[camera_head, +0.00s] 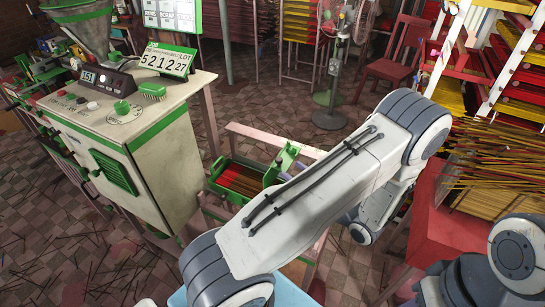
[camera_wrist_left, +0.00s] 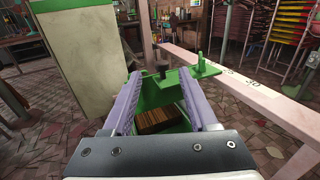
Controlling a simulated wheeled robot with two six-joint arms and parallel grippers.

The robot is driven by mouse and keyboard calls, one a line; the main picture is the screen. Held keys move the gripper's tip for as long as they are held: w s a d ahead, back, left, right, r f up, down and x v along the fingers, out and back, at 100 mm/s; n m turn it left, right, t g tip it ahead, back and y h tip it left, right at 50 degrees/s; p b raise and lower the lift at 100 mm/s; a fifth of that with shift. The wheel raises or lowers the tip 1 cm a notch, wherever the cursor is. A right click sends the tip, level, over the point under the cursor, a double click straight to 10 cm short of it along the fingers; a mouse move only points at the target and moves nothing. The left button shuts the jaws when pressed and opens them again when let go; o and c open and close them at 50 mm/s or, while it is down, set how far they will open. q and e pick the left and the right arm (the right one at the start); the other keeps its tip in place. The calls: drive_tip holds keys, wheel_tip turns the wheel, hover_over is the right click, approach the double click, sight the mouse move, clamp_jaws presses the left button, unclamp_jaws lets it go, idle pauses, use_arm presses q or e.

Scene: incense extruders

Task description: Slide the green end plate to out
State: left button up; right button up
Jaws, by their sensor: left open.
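The green end plate (camera_head: 287,157) stands at the right end of a green tray (camera_head: 213,187) holding brown incense sticks, in the head view. In the left wrist view the green end plate (camera_wrist_left: 172,88) lies ahead, with a flat tab and small upright knob on its right. My left gripper (camera_wrist_left: 160,80) is open, its two purple fingers pointing at the plate, one toward each side. Whether the fingers touch it I cannot tell. In the head view my own arm hides most of the gripper. My right gripper is out of view.
A pale pink rail (camera_wrist_left: 255,90) with printed numbers runs beside the plate. A cream and green extruder machine (camera_head: 150,160) stands left of the tray. A red table (camera_head: 440,225) with incense bundles is at right. A fan (camera_head: 345,30) and a red chair (camera_head: 400,60) stand behind.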

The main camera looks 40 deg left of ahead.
sight(282, 167)
use_arm(q)
drive_tip(key=shift+w+a+f, duration=0.15)
drive_tip(key=shift+a, duration=0.25)
drive_tip(key=w+a+p, duration=0.1)
drive_tip(key=a+p, duration=0.1)
drive_tip(key=a, duration=0.7)
drive_tip(key=shift+w+a, duration=0.25)
drive_tip(key=shift+a, duration=0.15)
drive_tip(key=shift+c, duration=0.3)
clamp_jaws()
idle(0.4)
